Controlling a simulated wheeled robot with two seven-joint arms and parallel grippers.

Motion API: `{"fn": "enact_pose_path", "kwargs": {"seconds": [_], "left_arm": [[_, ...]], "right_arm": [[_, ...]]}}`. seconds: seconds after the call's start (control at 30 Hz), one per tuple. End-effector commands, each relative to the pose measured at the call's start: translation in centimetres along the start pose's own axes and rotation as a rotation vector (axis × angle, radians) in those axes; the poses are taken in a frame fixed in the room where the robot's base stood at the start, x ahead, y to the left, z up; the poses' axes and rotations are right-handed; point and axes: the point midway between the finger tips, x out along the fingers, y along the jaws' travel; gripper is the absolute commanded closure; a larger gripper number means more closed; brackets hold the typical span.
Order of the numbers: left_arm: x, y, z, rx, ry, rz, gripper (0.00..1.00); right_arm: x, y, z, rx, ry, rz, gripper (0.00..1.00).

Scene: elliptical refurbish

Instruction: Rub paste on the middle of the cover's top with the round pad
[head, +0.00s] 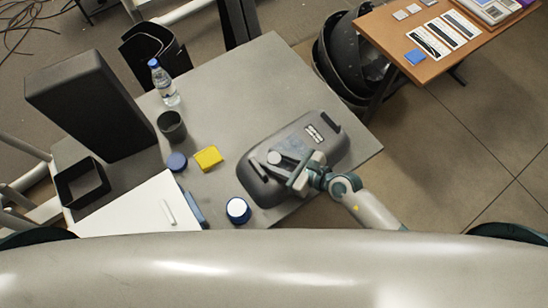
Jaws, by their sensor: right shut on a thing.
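The dark grey cover (318,150) lies on the grey table, a rounded oblong with a pale label near its far right end. My right gripper (284,166) is over the nearer left part of the cover's top, its arm coming from the lower right. It is shut on a small grey round thing (274,157), which looks like the round pad. I cannot tell whether the pad touches the cover. An open-looking blue and white tin (238,210), perhaps the paste, stands left of the cover near the table's front edge. My left gripper is not in view.
Left of the cover are a yellow sponge (208,157), a blue lid (176,162), a black cup (172,127) and a water bottle (163,82). A tall black box (90,105), black tray (82,183) and white board (135,205) fill the table's left. The table behind the cover is clear.

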Motion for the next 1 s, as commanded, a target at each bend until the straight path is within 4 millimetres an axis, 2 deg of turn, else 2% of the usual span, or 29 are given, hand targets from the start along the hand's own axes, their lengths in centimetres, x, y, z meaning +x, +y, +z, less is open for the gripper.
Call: {"fn": "enact_pose_path", "kwargs": {"seconds": [0.47,1.0], "left_arm": [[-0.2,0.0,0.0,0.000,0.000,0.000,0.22],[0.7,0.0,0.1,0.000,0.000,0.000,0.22]], "right_arm": [[-0.1,-0.1,-0.1,0.000,0.004,0.002,1.00],[-1.2,-3.1,-0.6,0.000,0.002,0.000,1.00]]}}
